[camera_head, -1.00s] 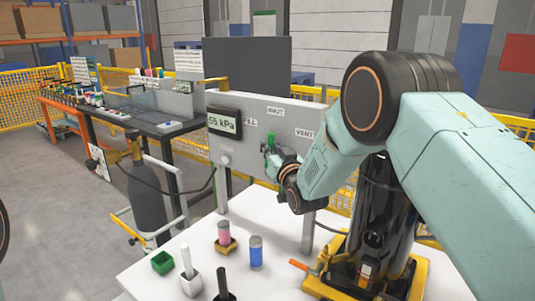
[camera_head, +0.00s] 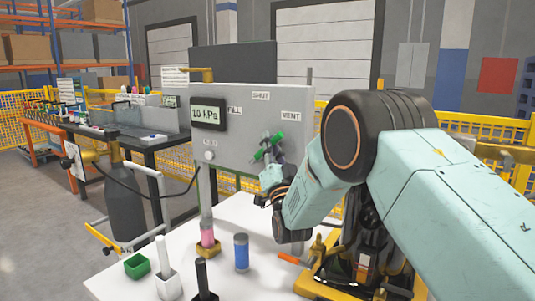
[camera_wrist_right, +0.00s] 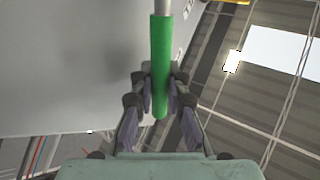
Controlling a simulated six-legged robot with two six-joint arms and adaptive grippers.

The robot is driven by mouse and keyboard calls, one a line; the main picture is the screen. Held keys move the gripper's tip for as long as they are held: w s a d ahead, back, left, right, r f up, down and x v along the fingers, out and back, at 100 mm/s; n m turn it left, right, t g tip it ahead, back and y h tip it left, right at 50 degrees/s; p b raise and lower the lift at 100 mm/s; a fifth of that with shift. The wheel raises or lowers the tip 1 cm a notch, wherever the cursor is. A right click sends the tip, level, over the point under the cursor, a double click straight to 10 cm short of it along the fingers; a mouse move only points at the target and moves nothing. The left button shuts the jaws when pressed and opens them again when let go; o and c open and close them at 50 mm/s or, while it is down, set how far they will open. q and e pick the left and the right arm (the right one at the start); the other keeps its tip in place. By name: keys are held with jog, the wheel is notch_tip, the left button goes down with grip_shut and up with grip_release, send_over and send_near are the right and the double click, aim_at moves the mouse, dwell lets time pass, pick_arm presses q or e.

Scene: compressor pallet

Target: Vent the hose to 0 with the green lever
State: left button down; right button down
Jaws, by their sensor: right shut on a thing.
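The green lever (camera_head: 266,148) is on the front of the grey panel (camera_head: 234,157), below and between the SHUT and VENT labels; the gripper partly hides it. In the right wrist view the green lever handle (camera_wrist_right: 160,62) runs between the fingers, its grey stem at the top. My right gripper (camera_wrist_right: 160,90) is shut on this handle; it also shows at the panel in the head view (camera_head: 270,160). The display (camera_head: 208,114) on the panel reads 10 kPa. My left gripper is not in view.
A white table (camera_head: 215,270) stands before the panel. A dark gas bottle (camera_head: 126,205) stands at the left. Yellow fencing runs behind.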

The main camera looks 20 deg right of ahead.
jog(key=shift+s+d+f+m+h+b, duration=0.2)
jog(key=shift+f+m+h+b, duration=0.2)
jog(key=shift+m+h+b, duration=0.25)
jog(key=c, duration=1.3)
grip_release()
jog(key=shift+s+r+t, duration=0.15)
jog(key=shift+t, duration=0.15)
jog(key=shift+c, duration=0.2)
jog(key=v, duration=1.2)
jog(key=shift+a, duration=0.15)
